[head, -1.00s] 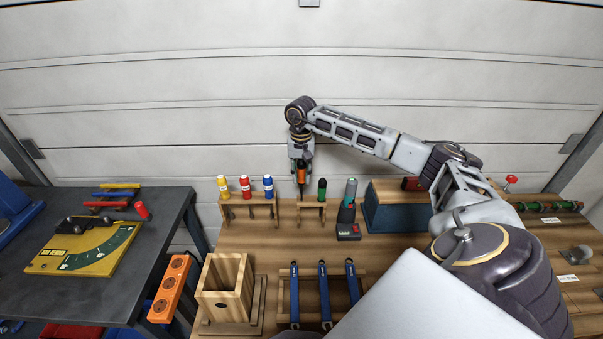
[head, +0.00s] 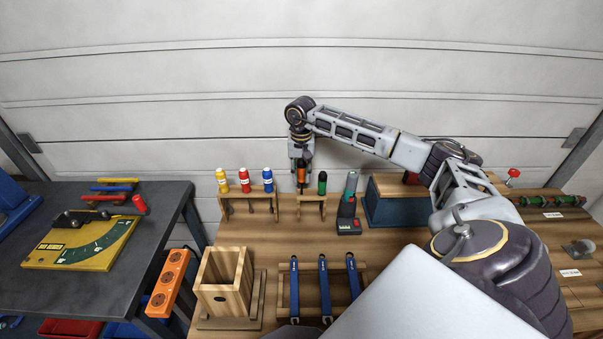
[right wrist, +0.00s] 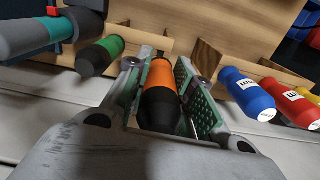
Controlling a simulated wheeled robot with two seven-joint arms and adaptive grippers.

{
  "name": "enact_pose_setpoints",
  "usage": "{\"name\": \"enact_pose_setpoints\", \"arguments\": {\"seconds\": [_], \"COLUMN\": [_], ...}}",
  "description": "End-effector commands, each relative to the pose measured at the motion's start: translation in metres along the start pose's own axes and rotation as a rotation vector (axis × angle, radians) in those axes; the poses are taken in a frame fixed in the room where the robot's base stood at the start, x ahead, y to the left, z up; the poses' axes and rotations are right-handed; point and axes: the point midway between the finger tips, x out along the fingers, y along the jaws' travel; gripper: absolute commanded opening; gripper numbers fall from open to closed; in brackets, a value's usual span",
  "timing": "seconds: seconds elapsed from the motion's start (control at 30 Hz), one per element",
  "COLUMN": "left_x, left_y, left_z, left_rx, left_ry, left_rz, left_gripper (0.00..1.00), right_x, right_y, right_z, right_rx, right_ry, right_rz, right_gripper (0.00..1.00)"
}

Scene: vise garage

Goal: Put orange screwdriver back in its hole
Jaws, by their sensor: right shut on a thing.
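The orange screwdriver (head: 301,176) has an orange and black handle and is upright in my right gripper (head: 301,164). In the right wrist view the orange screwdriver (right wrist: 161,85) sits between the two green finger pads of the right gripper (right wrist: 172,92), which is shut on its handle. It is at the left part of the small wooden rack (head: 312,203), left of the green screwdriver (head: 322,184). Its tip and the hole are hidden, so I cannot tell how deep it sits. My left gripper is not in view.
A grey and teal power tool (head: 349,200) stands close on the right. Blue-handled tools (head: 324,285) and a wooden box (head: 224,281) are in front.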

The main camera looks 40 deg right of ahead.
Motion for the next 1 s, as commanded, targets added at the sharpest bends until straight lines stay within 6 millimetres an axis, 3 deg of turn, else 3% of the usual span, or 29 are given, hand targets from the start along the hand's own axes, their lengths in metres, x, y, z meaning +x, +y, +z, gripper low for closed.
{"name": "enact_pose_setpoints", "arguments": {"seconds": [0.33, 1.0], "left_x": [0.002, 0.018], "left_y": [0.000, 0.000], "left_z": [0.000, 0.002], "left_rx": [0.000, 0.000], "left_ry": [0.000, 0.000], "left_rz": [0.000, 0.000], "left_gripper": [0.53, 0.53], "right_x": [0.002, 0.026], "right_y": [0.000, -0.001], "right_z": [0.000, 0.000], "right_rx": [0.000, 0.000], "right_ry": [0.000, 0.000], "right_rz": [0.000, 0.000], "right_gripper": [0.00, 0.00]}}
